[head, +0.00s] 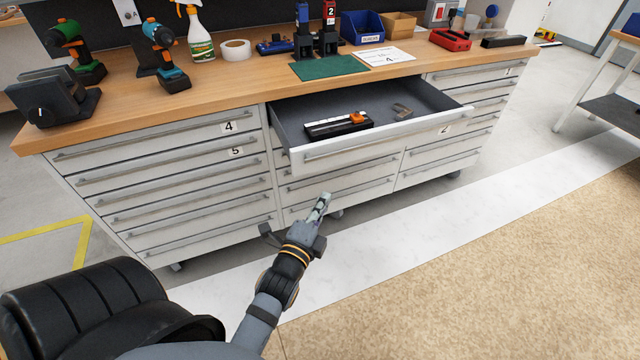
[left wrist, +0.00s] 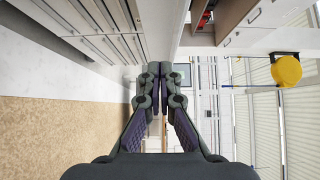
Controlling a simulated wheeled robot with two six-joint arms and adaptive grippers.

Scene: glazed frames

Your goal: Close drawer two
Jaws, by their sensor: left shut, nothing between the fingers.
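Drawer two (head: 395,140), light grey with a long bar handle and a "2" label on the right of its front, is pulled out of the workbench in the head view. Inside it lie a black item with an orange part (head: 340,125) and a small dark object (head: 402,111). My left gripper (head: 322,203) is below and in front of the drawer's front, apart from its handle as far as I can tell. In the left wrist view the fingers (left wrist: 161,72) are together with nothing between them. My right gripper is not in view.
The wooden benchtop (head: 240,75) holds drills, a spray bottle (head: 199,35), a green mat (head: 328,67), a blue bin (head: 362,27) and a red tray (head: 450,40). Closed drawers (head: 165,185) flank drawer two. The floor (head: 480,240) in front is clear.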

